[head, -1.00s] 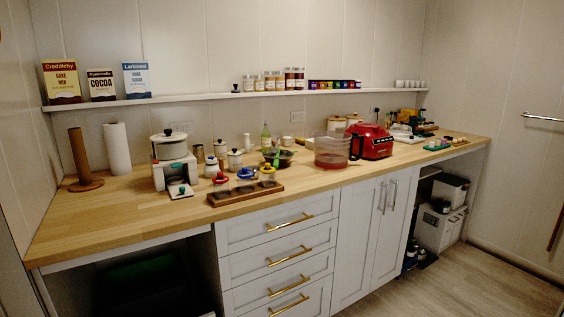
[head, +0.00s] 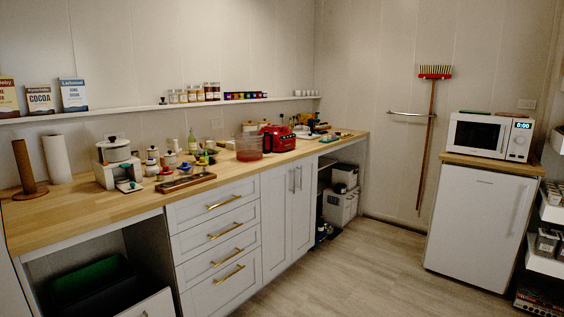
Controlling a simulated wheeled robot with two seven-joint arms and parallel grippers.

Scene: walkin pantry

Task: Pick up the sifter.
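I cannot make out a sifter for certain among the small items on the wooden counter (head: 85,212). The counter carries a white appliance with a lidded pot on top (head: 116,152), several small white lidded jars, a wooden tray (head: 187,183) with colored-topped items, a clear reddish tub (head: 249,150) and a red appliance (head: 279,139). Neither of my grippers is in view.
A wooden post (head: 25,168) and a paper roll (head: 57,159) stand on the counter's left. A white fridge (head: 478,230) with a microwave (head: 487,135) stands at right. A broom (head: 426,150) hangs on the wall. The floor (head: 350,275) between is clear.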

